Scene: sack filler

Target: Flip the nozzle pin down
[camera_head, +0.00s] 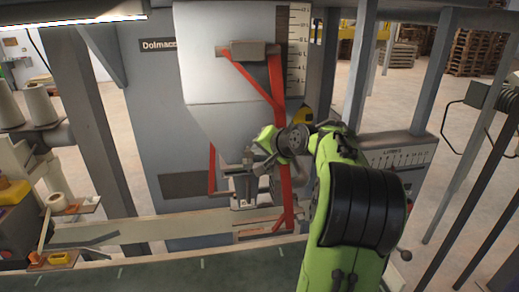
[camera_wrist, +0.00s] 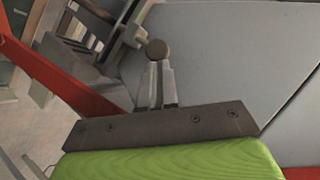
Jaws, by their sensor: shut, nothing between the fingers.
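The sack filler's nozzle (camera_head: 241,185) is the grey metal spout assembly under the hopper. A small brown ball knob (camera_wrist: 157,50) shows in the wrist view, just beyond my fingertips. It looks like the end of the nozzle pin, but its shaft is mostly hidden. My gripper (camera_head: 258,165) is at the nozzle in the head view, coming from the right. In the wrist view my gripper (camera_wrist: 160,72) has its fingers together and empty, tips close below the knob. I cannot tell whether they touch it. The pin itself is too small to make out in the head view.
Red frame bars (camera_head: 281,150) run down beside the nozzle, close to my gripper; a red bar (camera_wrist: 50,75) also crosses the wrist view. A grey hopper (camera_head: 230,85) hangs above. A conveyor (camera_head: 150,226) runs below. A control box (camera_head: 395,152) stands right, behind my arm.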

